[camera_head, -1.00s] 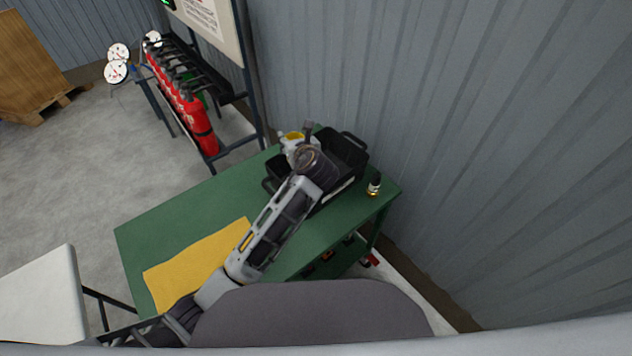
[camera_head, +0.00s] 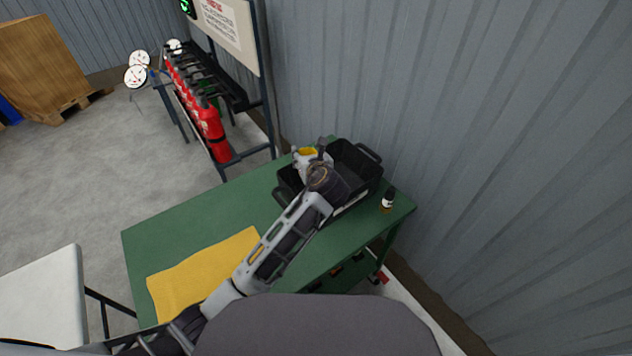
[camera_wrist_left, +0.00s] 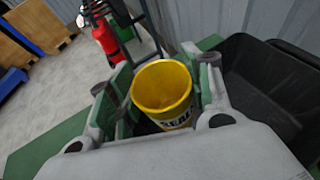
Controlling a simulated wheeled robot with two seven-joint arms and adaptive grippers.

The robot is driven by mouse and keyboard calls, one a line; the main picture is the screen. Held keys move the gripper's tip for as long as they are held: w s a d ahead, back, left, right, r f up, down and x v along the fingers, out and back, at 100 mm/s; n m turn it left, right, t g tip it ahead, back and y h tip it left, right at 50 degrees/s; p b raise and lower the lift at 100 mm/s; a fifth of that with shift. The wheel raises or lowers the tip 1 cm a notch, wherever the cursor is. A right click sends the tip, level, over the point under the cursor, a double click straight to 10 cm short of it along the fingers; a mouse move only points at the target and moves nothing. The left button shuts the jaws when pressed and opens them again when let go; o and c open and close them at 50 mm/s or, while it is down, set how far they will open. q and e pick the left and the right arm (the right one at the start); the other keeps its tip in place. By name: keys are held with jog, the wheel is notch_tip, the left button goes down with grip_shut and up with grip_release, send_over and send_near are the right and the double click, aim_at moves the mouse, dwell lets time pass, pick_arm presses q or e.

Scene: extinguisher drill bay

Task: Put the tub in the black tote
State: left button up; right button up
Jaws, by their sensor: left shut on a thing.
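The yellow tub (camera_wrist_left: 164,88), with a printed label low on its side, is upright between the fingers of my left gripper (camera_wrist_left: 162,96) in the left wrist view. The gripper is shut on it. In the head view the tub (camera_head: 307,151) shows as a small yellow patch by my left gripper (camera_head: 311,158), at the far left edge of the black tote. The black tote (camera_head: 367,155) stands on the green table, partly hidden by my left arm. In the wrist view the tote (camera_wrist_left: 262,80) lies right of the tub. I cannot tell the tub's height over the rim.
The green table (camera_head: 190,222) holds a yellow cloth (camera_head: 200,275) at the front left and a small dark bottle (camera_head: 388,199) right of the tote. A corrugated wall (camera_head: 460,130) stands close behind. A rack of red extinguishers (camera_head: 207,122) stands at back left.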

pick_arm(q)
jog(key=shift+f, duration=2.5)
pick_arm(e)
jog(key=shift+a+f, duration=0.15)
jog(key=shift+f, duration=0.15)
pick_arm(q)
jog(key=shift+f+b, duration=0.35)
jog(key=shift+f, duration=2.1)
pick_arm(e)
jog(key=shift+w+d, duration=0.3)
jog(key=shift+w, duration=0.1)
pick_arm(q)
jog(key=o, duration=1.4)
pick_arm(e)
jog(key=shift+d, duration=0.2)
